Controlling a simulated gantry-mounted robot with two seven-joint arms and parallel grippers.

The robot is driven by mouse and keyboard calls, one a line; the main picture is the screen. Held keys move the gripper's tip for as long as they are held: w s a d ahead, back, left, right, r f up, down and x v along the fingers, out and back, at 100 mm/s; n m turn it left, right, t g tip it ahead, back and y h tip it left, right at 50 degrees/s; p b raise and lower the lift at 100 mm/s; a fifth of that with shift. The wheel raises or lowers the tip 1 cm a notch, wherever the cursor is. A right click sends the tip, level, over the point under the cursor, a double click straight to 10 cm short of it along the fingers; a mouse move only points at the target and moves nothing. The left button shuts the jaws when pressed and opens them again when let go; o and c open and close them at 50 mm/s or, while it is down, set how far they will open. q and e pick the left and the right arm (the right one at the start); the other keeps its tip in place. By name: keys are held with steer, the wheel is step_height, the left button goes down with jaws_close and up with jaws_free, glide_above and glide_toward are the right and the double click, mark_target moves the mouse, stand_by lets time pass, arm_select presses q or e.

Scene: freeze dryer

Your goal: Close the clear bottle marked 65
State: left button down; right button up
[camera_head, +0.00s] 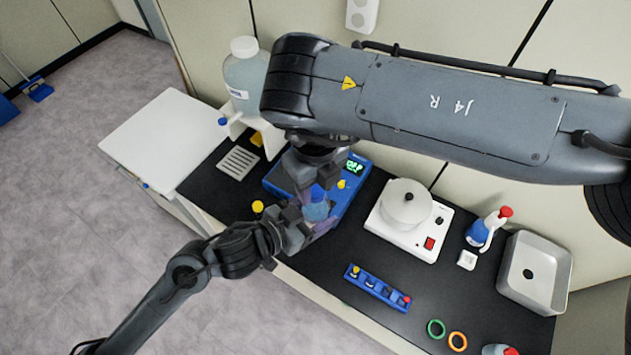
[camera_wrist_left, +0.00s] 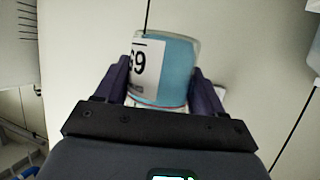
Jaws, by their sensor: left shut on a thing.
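A clear bottle (camera_head: 316,211) with blue liquid is held upright above the front of the bench. In the left wrist view, the bottle (camera_wrist_left: 176,72) has a white label whose number is partly cut off and looks like 69. My left gripper (camera_wrist_left: 160,88) is shut around the bottle, one dark finger on each side; it also shows in the head view (camera_head: 304,222). My right gripper (camera_head: 308,178) points down directly above the bottle, close to its top. A blue part shows at the bottle's top, but whether the right fingers grip it is unclear.
Behind the grippers is a blue device (camera_head: 352,185) with a green display. On the black bench are a white heating unit (camera_head: 405,218), a blue rack (camera_head: 377,288), a spray bottle (camera_head: 486,230) and a sink (camera_head: 536,272). A large clear jug (camera_head: 246,75) stands at the back left.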

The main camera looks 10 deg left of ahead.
steer(key=c, duration=0.7)
steer(key=o, duration=1.3)
steer(key=shift+c, duration=0.2)
step_height(320, 180, up, 12)
